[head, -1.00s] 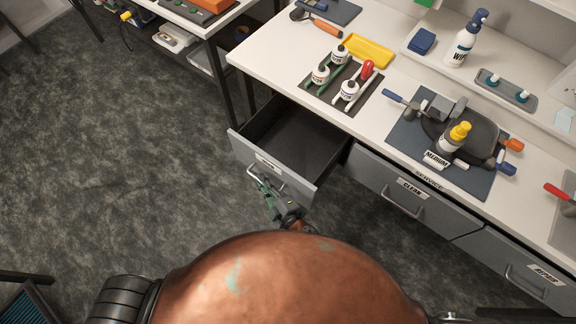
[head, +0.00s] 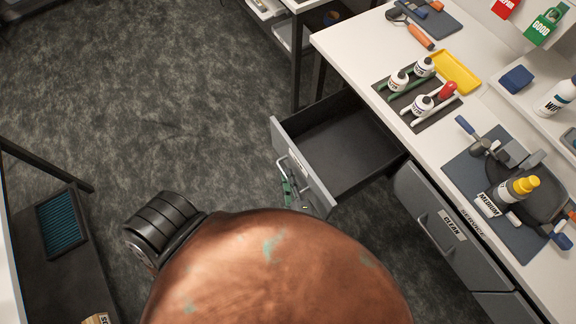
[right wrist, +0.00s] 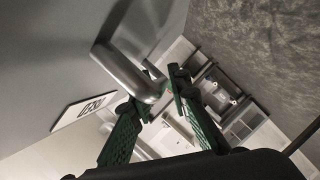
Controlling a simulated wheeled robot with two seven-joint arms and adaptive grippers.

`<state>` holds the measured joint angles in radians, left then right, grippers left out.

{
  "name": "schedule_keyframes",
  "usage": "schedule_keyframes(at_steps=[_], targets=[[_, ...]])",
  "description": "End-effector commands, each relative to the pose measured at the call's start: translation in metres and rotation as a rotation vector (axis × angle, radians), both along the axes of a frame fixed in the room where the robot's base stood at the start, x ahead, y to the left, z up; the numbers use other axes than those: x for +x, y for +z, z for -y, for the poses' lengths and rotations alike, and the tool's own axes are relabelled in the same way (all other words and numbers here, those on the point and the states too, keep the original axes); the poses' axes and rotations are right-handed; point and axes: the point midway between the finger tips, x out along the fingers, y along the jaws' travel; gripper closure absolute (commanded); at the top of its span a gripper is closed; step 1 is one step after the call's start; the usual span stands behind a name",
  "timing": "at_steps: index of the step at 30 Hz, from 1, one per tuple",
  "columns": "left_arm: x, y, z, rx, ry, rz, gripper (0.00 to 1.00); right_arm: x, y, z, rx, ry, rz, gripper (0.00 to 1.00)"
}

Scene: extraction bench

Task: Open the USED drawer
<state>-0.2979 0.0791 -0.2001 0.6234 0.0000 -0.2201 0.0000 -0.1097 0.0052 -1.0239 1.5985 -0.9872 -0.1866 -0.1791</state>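The USED drawer (head: 340,150) stands pulled well out from the bench in the head view, and its dark inside looks empty. Its bar handle (head: 281,168) is on the front; the handle (right wrist: 125,72) and the upside-down USED label (right wrist: 83,109) show large in the right wrist view. My right gripper (head: 288,192) is just in front of the drawer front, partly hidden by my copper-coloured body. In the wrist view its green fingers (right wrist: 159,98) are apart, with the handle's bend close to their tips; I see no firm grip on it. My left gripper is out of view.
The bench top (head: 350,38) holds bottles on a dark mat, a yellow tray (head: 455,72) and a pan-like device (head: 535,180). A dark cart (head: 60,265) stands at lower left. The floor (head: 150,120) left of the drawer is clear.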

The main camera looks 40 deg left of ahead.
Motion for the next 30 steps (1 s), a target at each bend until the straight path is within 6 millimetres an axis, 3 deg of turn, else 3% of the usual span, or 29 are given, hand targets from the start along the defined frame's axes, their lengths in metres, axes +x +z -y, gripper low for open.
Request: schedule_keyframes(at_steps=[5, 14, 24, 30], targets=[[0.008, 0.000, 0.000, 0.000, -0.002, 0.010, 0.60, 0.000, 0.000, 0.001, -0.001, -0.002, 0.000, 0.71], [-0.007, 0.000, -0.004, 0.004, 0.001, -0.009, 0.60, -0.002, 0.000, 0.004, -0.002, -0.002, -0.001, 0.71], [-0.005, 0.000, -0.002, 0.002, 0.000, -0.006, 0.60, -0.035, 0.011, 0.042, -0.002, -0.001, -0.001, 0.71], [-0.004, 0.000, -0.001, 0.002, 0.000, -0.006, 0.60, -0.047, 0.015, 0.055, -0.001, -0.002, 0.000, 0.71]])
